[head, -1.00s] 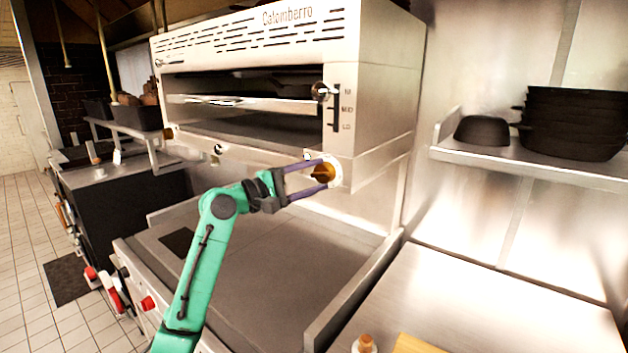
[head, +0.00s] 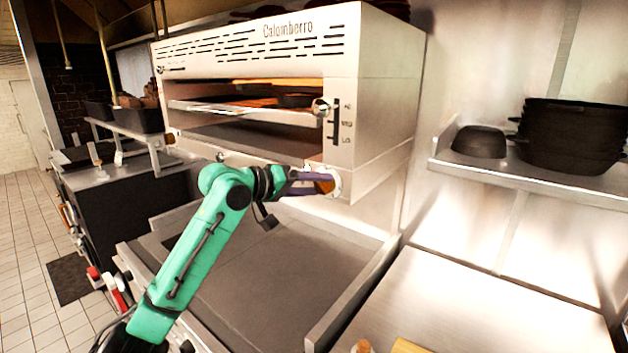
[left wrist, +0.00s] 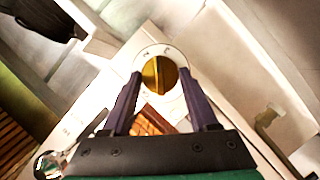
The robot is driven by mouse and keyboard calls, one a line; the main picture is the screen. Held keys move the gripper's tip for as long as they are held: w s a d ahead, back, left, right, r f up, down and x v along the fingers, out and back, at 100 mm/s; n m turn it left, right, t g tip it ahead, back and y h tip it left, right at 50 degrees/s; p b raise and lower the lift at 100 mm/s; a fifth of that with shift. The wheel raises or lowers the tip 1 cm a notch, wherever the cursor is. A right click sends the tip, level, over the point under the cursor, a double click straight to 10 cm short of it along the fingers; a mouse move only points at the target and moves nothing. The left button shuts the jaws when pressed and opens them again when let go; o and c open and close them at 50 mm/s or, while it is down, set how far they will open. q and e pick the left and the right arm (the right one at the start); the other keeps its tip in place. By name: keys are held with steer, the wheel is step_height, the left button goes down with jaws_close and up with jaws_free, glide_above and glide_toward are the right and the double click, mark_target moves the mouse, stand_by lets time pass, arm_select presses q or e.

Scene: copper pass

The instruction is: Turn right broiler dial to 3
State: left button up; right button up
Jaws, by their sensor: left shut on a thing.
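The broiler (head: 372,110) is a steel, slotted unit above a flat griddle. Its right dial is an amber knob (head: 327,185) on a round white plate at the lower right of the front. In the left wrist view the dial (left wrist: 160,76) faces me, with a dark line across its face running nearly upright. My left gripper (head: 318,184) reaches the dial from the left and is shut on it. In the left wrist view its purple fingers (left wrist: 163,88) lie on either side of the knob. The number the dial points to is too small to read. My right gripper is not seen.
A lever (head: 321,107) sits beside a marked slot above the dial. The griddle (head: 290,265) below is bare. A shelf (head: 470,158) with black pans is at the right, above a mostly clear steel counter (head: 500,300).

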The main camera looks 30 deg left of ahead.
arm_select(q)
steer(key=shift+d+r+m+y+p, duration=0.15)
steer(key=shift+m+y+p, duration=0.65)
steer(key=shift+m, duration=0.5)
steer(key=o, duration=1.4)
steer(key=shift+g, duration=0.3)
steer(key=shift+c, duration=0.2)
steer(key=b+v, duration=0.7)
steer(key=v, duration=0.7)
steer(key=shift+s, duration=0.2)
